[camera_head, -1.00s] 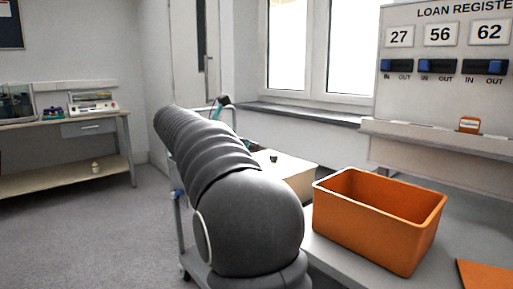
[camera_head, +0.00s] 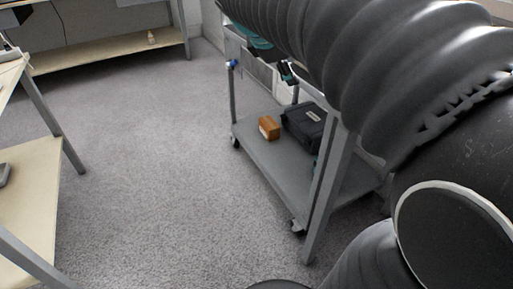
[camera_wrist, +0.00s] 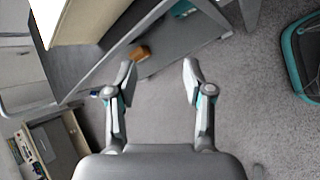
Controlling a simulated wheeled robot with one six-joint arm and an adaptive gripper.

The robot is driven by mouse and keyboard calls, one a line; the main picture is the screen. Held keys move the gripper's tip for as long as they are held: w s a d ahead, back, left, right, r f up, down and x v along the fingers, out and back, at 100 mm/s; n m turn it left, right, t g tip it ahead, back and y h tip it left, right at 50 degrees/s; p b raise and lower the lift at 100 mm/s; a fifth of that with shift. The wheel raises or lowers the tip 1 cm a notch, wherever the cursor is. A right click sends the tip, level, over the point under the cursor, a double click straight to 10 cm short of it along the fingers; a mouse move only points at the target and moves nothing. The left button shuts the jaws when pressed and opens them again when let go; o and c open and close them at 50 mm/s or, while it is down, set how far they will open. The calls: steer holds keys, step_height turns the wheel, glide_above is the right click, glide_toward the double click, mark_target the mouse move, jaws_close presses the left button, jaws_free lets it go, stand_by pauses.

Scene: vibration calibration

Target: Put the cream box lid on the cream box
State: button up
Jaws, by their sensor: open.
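My gripper (camera_wrist: 158,76) is open and empty in the wrist view, with its two grey fingers spread over the grey floor and a cart's edge. A large cream surface (camera_wrist: 88,18) fills the upper left of the wrist view, left of the fingers and apart from them. It may be the cream box, but it is cut off by the frame and I cannot tell. I cannot make out the cream box lid in either current view. In the head view, my arm hides most of the cart's top.
A grey cart (camera_head: 268,165) stands ahead; its lower shelf holds an orange-brown block (camera_head: 269,128) and a black case (camera_head: 305,124). A pale workbench (camera_head: 28,185) stands at the left. A teal-edged item (camera_wrist: 302,62) lies right in the wrist view. Open carpet (camera_head: 150,150) lies between.

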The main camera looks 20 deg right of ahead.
steer(key=s+a+f+m+t+y, duration=0.2)
steer(key=s+a+f+m+y, duration=0.5)
steer(key=s+a+f+m, duration=0.5)
steer(key=s+a+f, duration=0.3)
steer(key=s, duration=0.2)
steer(key=shift+s+f, duration=0.15)
steer(key=shift+f, duration=0.05)
